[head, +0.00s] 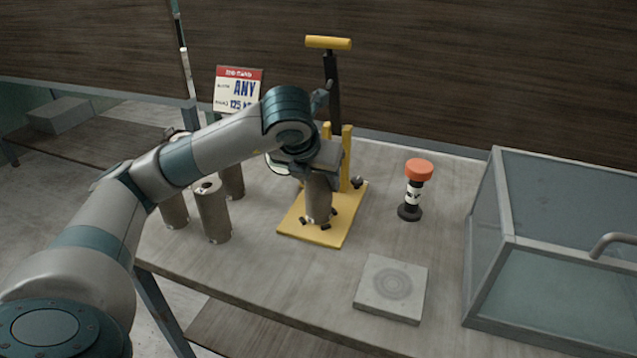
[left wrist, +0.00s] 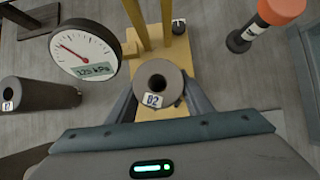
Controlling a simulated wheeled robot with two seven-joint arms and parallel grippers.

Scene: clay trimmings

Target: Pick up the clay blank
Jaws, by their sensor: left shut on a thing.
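The clay blank (head: 318,203) is a grey-brown upright cylinder over the yellow base plate of a press stand (head: 290,222). In the left wrist view the blank (left wrist: 158,78) shows a round hole in its top and a tag that looks like 02. My left gripper (head: 318,172) comes down from above and is shut on the blank's upper part, with a finger on each side in the left wrist view (left wrist: 158,95). Small black pegs surround the blank's lower end. I cannot tell whether it touches the plate. My right gripper is not in view.
Several similar cylinders (head: 213,212) stand to the left. A sign (head: 238,88) stands behind. A dial gauge (left wrist: 84,48) shows in the left wrist view. An orange-capped tool (head: 413,190), a square grey slab (head: 392,288) and a clear-walled box (head: 560,275) are to the right.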

